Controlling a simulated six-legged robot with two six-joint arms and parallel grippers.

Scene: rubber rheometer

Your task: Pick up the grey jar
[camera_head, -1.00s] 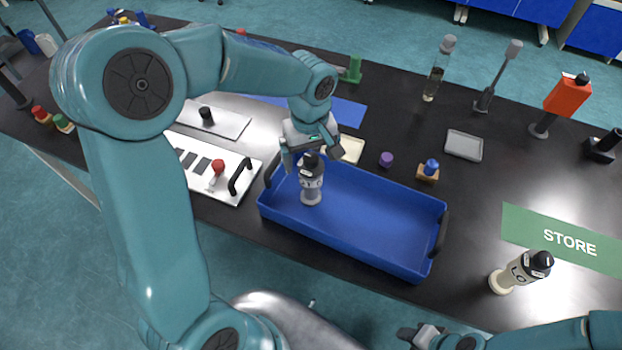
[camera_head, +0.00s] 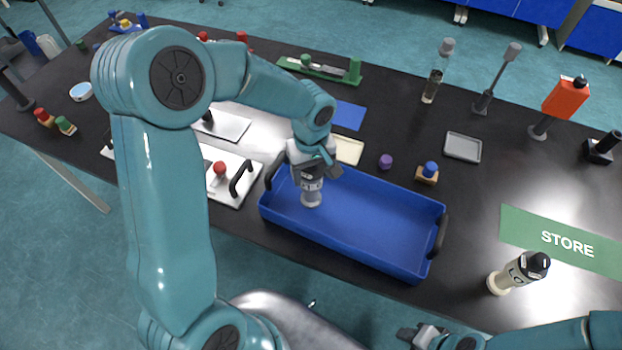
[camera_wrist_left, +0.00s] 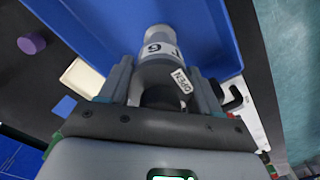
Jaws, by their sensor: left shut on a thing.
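The grey jar (camera_head: 311,196) stands upright in the left end of the blue tray (camera_head: 372,218). It has a white label with dark lettering, and its dark top is mostly hidden by my gripper. My left gripper (camera_head: 312,172) has come down over the jar from above and is shut on its upper part. In the left wrist view the jar (camera_wrist_left: 160,45) lies between the two fingers (camera_wrist_left: 165,85), with a small tag reading N340 near its top. My right gripper (camera_head: 420,333) shows only in part at the bottom edge; its jaws are unclear.
A purple cap (camera_head: 385,161) and a blue-knobbed wooden block (camera_head: 427,173) lie behind the tray. A white panel (camera_head: 232,172) with black handle is left of it.

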